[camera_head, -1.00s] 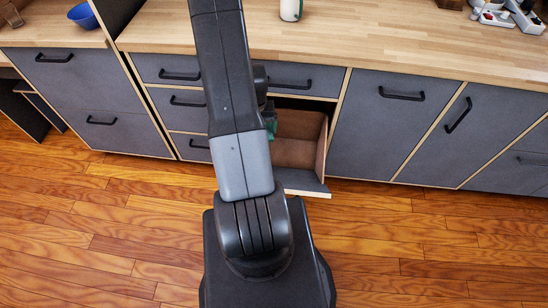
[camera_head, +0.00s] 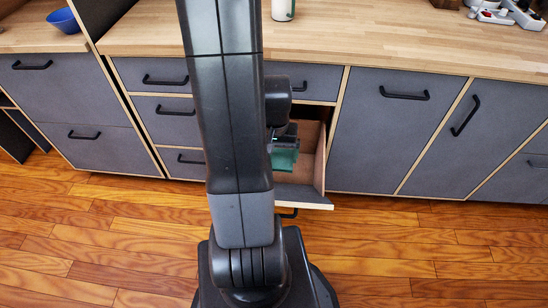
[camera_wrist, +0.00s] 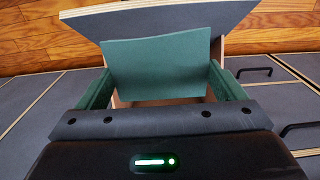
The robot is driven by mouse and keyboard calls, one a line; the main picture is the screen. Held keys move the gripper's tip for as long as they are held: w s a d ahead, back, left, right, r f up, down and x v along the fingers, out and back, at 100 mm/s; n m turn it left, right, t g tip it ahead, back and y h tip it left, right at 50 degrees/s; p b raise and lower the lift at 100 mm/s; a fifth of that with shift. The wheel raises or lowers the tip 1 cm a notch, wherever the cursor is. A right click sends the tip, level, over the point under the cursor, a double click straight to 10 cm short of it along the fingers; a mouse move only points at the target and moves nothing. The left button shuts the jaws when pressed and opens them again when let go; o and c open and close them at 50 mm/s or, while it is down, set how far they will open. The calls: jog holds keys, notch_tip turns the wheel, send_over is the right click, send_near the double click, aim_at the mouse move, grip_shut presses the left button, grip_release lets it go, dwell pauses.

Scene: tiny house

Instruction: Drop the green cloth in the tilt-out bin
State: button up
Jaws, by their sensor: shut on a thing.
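The green cloth (camera_wrist: 155,72) is a flat teal-green piece spanning between the two fingers of my gripper (camera_wrist: 158,84), which is shut on it. It also shows in the head view (camera_head: 285,158), just right of my arm. The tilt-out bin (camera_head: 299,193) stands open in the grey cabinet, its front leaning outward and its inside brown. The cloth hangs in front of or over the bin's opening; how deep cannot be told. In the wrist view the bin's grey front panel (camera_wrist: 160,22) lies beyond the cloth. My arm hides the bin's left part.
The wooden counter (camera_head: 400,40) runs above closed grey drawers and doors with black handles. A white cup (camera_head: 283,9) and a blue bowl (camera_head: 64,19) stand on counters. Cabinet doors (camera_head: 393,130) flank the bin at right. Wood floor (camera_head: 400,240) in front is clear.

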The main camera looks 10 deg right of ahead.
jog(key=w+d+f+b, duration=0.2)
jog(key=w+f, duration=0.2)
jog(key=w, duration=0.4)
jog(key=shift+d, duration=0.15)
jog(key=o, duration=0.7)
dwell(0.8)
notch_tip(320, 180, up, 8)
jog(key=p, duration=0.6)
dwell(0.7)
jog(key=shift+f, duration=0.15)
dwell(0.6)
